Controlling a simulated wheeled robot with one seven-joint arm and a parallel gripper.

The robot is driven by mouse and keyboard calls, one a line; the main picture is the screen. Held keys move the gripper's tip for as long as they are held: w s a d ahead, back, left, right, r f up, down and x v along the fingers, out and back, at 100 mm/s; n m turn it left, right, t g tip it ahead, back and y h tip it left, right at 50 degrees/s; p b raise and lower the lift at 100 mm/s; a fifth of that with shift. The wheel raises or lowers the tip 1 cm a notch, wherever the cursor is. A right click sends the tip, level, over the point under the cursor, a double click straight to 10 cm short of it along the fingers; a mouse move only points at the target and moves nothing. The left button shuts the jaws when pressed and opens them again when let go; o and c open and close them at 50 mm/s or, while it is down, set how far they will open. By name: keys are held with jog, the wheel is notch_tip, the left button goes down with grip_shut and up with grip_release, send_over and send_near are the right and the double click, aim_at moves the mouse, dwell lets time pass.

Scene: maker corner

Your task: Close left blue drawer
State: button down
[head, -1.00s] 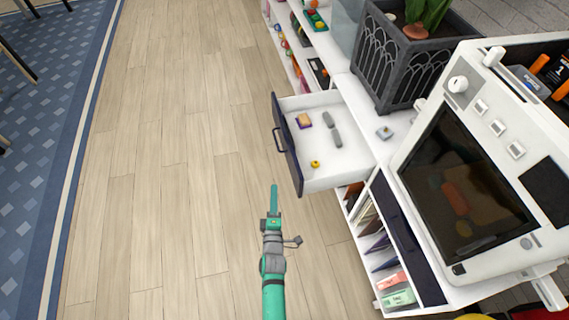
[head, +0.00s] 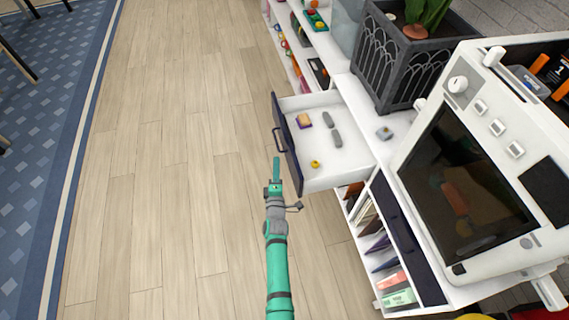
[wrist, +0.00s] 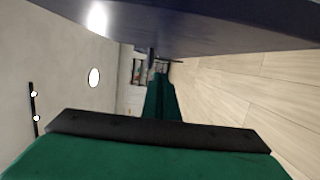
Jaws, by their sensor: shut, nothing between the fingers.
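The left blue drawer (head: 341,134) is pulled out of the white cabinet, with its dark blue front (head: 287,145) and handle (head: 277,139) facing left over the floor. In the wrist view the fingers (wrist: 160,95) point along a dark blue surface at the top, likely the drawer front. I cannot tell whether they touch it.
A second blue drawer (head: 407,235) to the right is shut, above shelves of folders (head: 375,243). A white machine with a dark screen (head: 465,185) and a grey planter (head: 400,65) stand on the cabinet. The wood floor (head: 170,170) to the left is clear.

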jog(key=shift+w+d, duration=0.2)
jog(key=shift+d, duration=0.6)
jog(key=shift+w+d, duration=0.15)
jog(key=shift+d, duration=0.6)
jog(key=shift+w, duration=0.1)
